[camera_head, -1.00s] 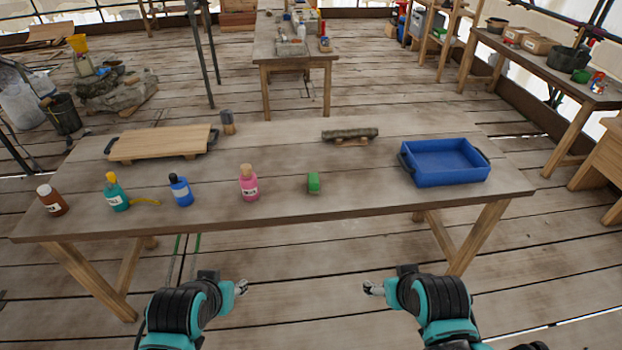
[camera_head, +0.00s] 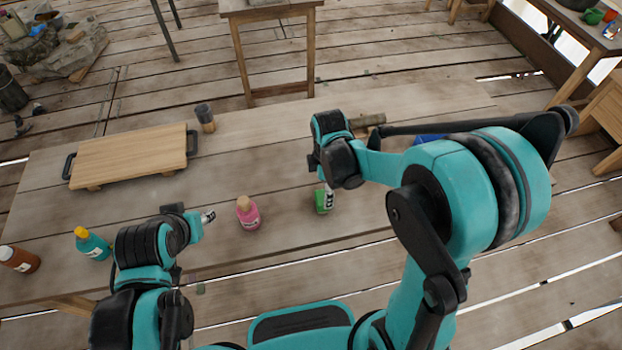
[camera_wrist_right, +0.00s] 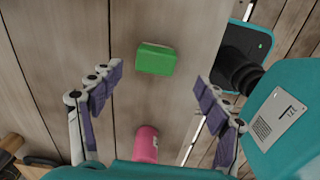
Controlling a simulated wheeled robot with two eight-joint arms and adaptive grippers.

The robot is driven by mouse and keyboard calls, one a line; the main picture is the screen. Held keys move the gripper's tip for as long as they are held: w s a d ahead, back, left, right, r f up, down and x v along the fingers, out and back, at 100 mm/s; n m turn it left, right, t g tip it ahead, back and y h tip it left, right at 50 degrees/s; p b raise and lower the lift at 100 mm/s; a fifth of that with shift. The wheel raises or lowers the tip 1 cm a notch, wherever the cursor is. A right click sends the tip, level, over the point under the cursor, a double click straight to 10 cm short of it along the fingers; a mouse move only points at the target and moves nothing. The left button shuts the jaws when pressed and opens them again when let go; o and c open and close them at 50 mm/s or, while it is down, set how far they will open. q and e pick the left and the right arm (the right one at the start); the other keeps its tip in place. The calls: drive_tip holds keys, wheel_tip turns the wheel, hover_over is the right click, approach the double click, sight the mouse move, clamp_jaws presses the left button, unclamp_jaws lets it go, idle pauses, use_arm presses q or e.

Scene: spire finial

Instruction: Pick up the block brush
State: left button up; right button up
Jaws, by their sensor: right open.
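The block brush appears to be the small green block (camera_head: 321,201) lying on the wooden table near its front edge. It shows whole in the right wrist view (camera_wrist_right: 156,58). My right gripper (camera_head: 328,192) is over the table close to the green block, partly covering it in the head view. In the right wrist view the fingers of this gripper (camera_wrist_right: 155,92) are spread wide with nothing between them, and the block lies ahead of the gap between them. My left gripper (camera_head: 209,216) is above the table's front edge, left of the pink bottle; its jaw opening is too small to judge.
A pink bottle (camera_head: 248,213) stands left of the block and shows in the right wrist view (camera_wrist_right: 146,145). A teal bottle (camera_head: 91,244) and a brown bottle (camera_head: 18,259) stand further left. A wooden board (camera_head: 130,156) lies behind. The blue tray (camera_head: 428,138) is mostly hidden by my right arm.

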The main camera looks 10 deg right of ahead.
sight(323, 197)
wheel_tip(323, 197, down, 3)
drive_tip(key=shift+f+b, duration=0.15)
drive_tip(key=shift+b, duration=0.55)
drive_tip(key=f+b, duration=0.1)
drive_tip(key=f, duration=0.1)
drive_tip(key=f+b, duration=0.1)
drive_tip(key=shift+w+f, duration=0.35)
drive_tip(key=shift+f, duration=0.45)
drive_tip(key=c, duration=1.2)
